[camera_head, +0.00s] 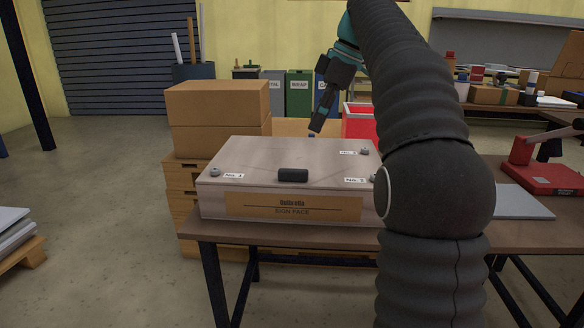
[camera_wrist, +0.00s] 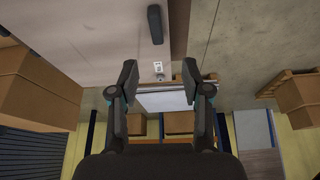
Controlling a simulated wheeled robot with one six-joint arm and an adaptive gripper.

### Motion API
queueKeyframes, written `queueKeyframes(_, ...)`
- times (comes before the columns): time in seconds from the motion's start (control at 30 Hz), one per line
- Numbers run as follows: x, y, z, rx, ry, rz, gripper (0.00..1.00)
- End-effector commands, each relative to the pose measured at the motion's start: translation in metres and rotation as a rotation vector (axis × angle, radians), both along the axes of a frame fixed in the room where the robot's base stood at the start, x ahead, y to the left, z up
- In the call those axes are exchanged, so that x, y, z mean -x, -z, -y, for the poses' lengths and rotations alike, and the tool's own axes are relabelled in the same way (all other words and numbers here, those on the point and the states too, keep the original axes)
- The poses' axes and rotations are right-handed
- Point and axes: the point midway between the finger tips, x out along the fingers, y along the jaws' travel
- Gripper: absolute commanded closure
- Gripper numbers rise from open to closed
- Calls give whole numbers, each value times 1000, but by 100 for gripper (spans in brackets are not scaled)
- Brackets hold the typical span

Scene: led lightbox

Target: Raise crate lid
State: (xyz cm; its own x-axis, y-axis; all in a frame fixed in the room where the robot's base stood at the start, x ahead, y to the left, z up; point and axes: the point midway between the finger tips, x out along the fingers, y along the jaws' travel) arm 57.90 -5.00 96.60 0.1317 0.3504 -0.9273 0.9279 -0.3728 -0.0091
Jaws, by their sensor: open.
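The crate (camera_head: 290,207) is a pale box on the table, with an orange label on its front. Its lid (camera_head: 265,155) lies flat and looks closed. A black handle (camera_head: 293,175) sits near the lid's front edge. Round metal fasteners with small white tags show at several corners, such as the front left one (camera_head: 215,172). My gripper (camera_head: 328,102) is open and empty, up above the lid's back edge. In the wrist view its fingers (camera_wrist: 160,80) are spread, and a fastener (camera_wrist: 159,76) appears between them. The handle (camera_wrist: 155,25) shows above it. My arm hides the crate's right end.
Stacked cardboard boxes (camera_head: 218,118) stand close at the crate's left. A red bin (camera_head: 359,121) stands behind the crate, partly hidden by my arm. A red device (camera_head: 541,178) sits on the table at the right. The floor (camera_head: 110,200) left of the table is mostly clear.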

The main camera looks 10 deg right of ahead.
Motion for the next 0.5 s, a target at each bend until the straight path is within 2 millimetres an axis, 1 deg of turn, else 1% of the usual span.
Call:
queueKeyframes(0.03,-5,0,3,-2,-24,3,52)
queueKeyframes(0.17,-8,0,5,-6,-65,10,52)
queueKeyframes(0.27,-9,7,3,-7,-71,11,52)
queueKeyframes(0.37,-10,20,-2,-7,-71,9,52)
queueKeyframes(0.5,-13,43,-11,-6,-71,8,52)
